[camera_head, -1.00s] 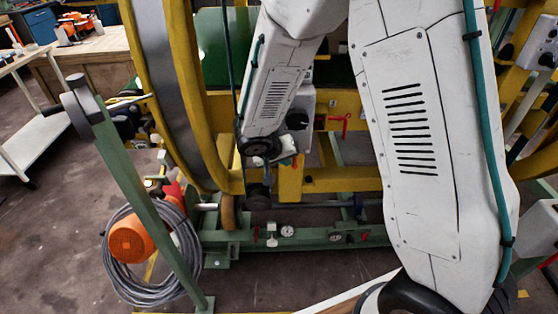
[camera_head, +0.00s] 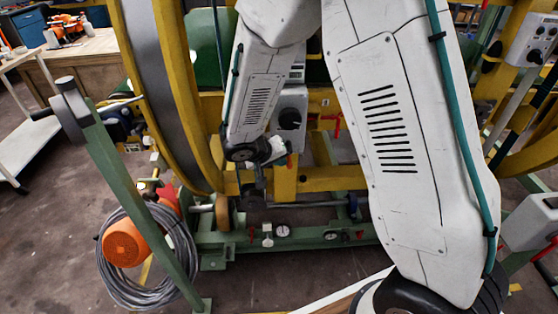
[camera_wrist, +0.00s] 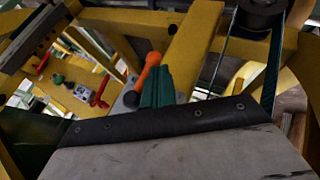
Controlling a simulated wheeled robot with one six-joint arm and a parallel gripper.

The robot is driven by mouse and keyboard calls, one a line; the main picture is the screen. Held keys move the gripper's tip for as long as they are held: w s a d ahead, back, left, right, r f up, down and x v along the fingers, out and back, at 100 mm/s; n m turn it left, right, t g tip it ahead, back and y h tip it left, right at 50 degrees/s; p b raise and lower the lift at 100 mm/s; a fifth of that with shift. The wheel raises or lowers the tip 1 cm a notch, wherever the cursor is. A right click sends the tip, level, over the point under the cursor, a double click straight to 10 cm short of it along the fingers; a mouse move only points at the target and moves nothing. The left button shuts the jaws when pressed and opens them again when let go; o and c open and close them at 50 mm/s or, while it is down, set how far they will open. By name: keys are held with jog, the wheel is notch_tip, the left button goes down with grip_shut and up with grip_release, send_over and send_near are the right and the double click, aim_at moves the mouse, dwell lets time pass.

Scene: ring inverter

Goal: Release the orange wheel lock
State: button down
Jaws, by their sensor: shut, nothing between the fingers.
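The orange lever (camera_wrist: 149,66), which looks like the wheel lock, shows in the wrist view with a dark round end at its lower left. It stands tilted just left of my gripper (camera_wrist: 157,84), whose green ridged fingers are shut and empty. They look very close to the lever; I cannot tell whether they touch it. In the head view my gripper (camera_head: 254,187) hangs dark and small below my wrist, in front of the yellow frame. I cannot make out the lever in that view.
The yellow ring (camera_head: 165,90) rises left of my arm. A green post (camera_head: 140,190), an orange motor (camera_head: 126,241) and a coiled grey cable (camera_head: 130,290) stand at the lower left. A green base rail (camera_head: 300,238) carries gauges. Red handles (camera_wrist: 101,92) sit left in the wrist view.

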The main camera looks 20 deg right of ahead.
jog(key=shift+f, duration=0.1)
jog(key=d+n+h, duration=0.1)
jog(key=h, duration=0.2)
jog(key=d+n+h, duration=0.1)
jog(key=h, duration=0.2)
jog(key=s+d+f+n+h, duration=0.1)
jog(key=h, duration=0.2)
jog(key=shift+g, duration=0.3)
jog(key=shift+s+d, duration=0.1)
jog(key=shift+d, duration=0.2)
jog(key=shift+d+r, duration=0.1)
dwell(0.5)
send_near(290, 164)
jog(key=f, duration=0.1)
jog(key=a+f, duration=0.1)
jog(key=s+f, duration=0.1)
jog(key=shift+a, duration=0.25)
